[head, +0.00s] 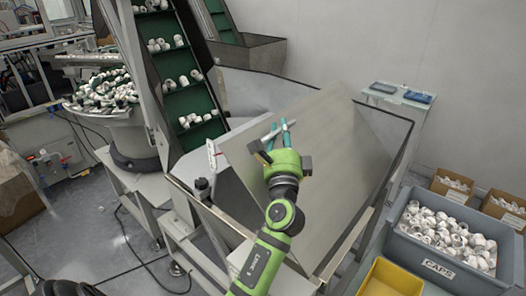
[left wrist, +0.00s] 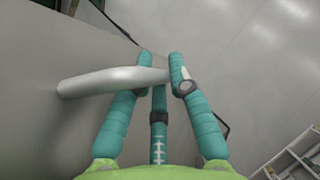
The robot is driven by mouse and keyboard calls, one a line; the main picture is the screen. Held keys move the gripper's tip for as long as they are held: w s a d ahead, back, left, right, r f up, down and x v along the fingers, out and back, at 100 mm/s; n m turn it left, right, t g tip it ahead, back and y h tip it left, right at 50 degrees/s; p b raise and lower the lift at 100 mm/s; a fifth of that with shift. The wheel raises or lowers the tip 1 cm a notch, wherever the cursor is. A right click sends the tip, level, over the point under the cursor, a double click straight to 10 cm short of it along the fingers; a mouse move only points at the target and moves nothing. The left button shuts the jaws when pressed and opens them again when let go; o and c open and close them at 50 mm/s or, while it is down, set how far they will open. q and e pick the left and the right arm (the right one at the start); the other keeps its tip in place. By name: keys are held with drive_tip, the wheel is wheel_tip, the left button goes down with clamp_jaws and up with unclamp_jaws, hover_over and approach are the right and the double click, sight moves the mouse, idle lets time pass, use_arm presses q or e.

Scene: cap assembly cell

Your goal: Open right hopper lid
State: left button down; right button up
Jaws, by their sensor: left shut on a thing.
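The hopper lid (head: 325,165) is a large flat grey panel in the middle of the head view. It lies tilted across the hopper (head: 398,133), whose rim and side show beyond its right edge. How far it is raised is hard to tell. My left gripper (head: 279,130) is over the upper left part of the lid. In the left wrist view, my left gripper (left wrist: 160,62) has its teal fingers closed around the end of a pale bar handle (left wrist: 110,82), with the lid's grey face (left wrist: 45,115) beside it. My right gripper is out of view.
A green conveyor (head: 188,92) with white caps rises behind the hopper. A bowl feeder (head: 110,120) stands left. A grey caps bin (head: 425,272), a yellow bin (head: 388,281) and cardboard boxes (head: 452,188) stand right. Floor at lower left is partly clear, with cables.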

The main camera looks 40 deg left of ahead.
use_arm(q)
drive_tip(key=d+r+m+t+h+b, duration=0.1)
drive_tip(key=d+r+m+t+h, duration=0.1)
drive_tip(key=d, duration=0.6)
drive_tip(key=s+d+r+m+t+h+b, duration=0.1)
drive_tip(key=d+r+m+t+h+b, duration=0.1)
drive_tip(key=d+r+m+t, duration=0.2)
drive_tip(key=shift+s+d+r+m+t+h, duration=0.3)
drive_tip(key=shift+d+r+m, duration=0.75)
drive_tip(key=shift+d+m, duration=0.95)
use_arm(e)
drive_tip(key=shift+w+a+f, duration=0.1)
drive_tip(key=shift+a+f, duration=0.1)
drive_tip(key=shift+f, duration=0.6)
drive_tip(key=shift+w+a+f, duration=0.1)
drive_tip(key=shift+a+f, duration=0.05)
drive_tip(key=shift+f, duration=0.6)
use_arm(q)
drive_tip(key=c, duration=1.4)
unclamp_jaws()
drive_tip(key=shift+w+f, duration=0.2)
drive_tip(key=shift+f, duration=0.1)
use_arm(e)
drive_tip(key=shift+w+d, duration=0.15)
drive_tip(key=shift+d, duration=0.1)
